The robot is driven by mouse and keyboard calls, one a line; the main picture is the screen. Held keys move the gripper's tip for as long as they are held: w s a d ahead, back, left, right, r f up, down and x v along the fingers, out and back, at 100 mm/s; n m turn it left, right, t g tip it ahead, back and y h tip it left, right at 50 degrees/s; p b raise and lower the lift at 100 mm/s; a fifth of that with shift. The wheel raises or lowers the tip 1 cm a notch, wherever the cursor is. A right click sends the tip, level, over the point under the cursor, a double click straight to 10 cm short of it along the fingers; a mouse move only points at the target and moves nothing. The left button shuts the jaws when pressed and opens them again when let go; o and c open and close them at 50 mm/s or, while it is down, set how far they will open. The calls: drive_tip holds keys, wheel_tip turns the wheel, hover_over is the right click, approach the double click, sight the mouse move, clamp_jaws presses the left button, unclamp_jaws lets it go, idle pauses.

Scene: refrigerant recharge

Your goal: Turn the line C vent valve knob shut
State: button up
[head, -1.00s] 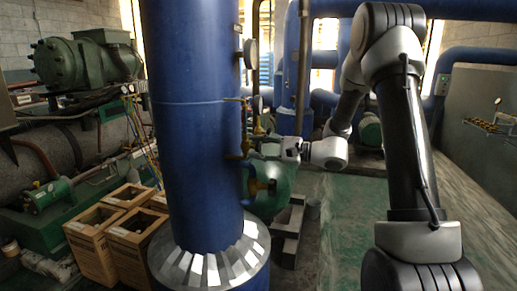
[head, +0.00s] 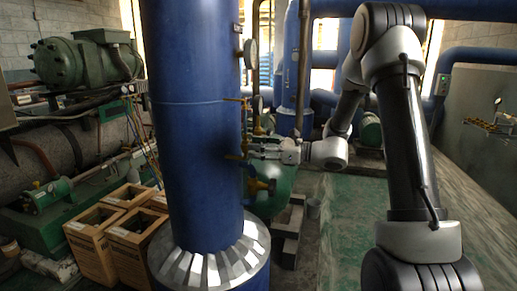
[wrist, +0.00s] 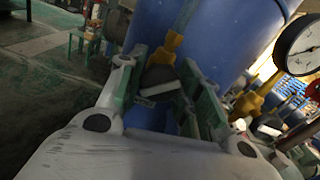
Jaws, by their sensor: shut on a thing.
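My gripper (head: 255,151) is at the right side of the blue column (head: 193,130) in the head view, level with thin brass pipework (head: 245,122). In the wrist view my gripper (wrist: 168,80) has its two green-grey fingers on either side of a dark rounded knob (wrist: 157,77) and is shut on it. A brass valve stem (wrist: 170,45) rises just beyond the knob, against the blue column. The fingers partly hide the knob, and its angle cannot be told. In the head view the knob is too small to make out. No line label is readable.
A brass valve (head: 262,185) sits on the column below my gripper. A pressure gauge (wrist: 303,45) on brass fittings stands at the right in the wrist view. Open wooden crates (head: 105,235) stand left of the column. The green floor (head: 345,230) is clear to the right.

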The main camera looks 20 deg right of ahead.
drive_tip(key=m, duration=0.4)
drive_tip(key=shift+f+m, duration=0.1)
drive_tip(key=shift+m, duration=2)
drive_tip(key=o, duration=1)
drive_tip(key=shift+o, duration=0.2)
drive_tip(key=v, duration=1.2)
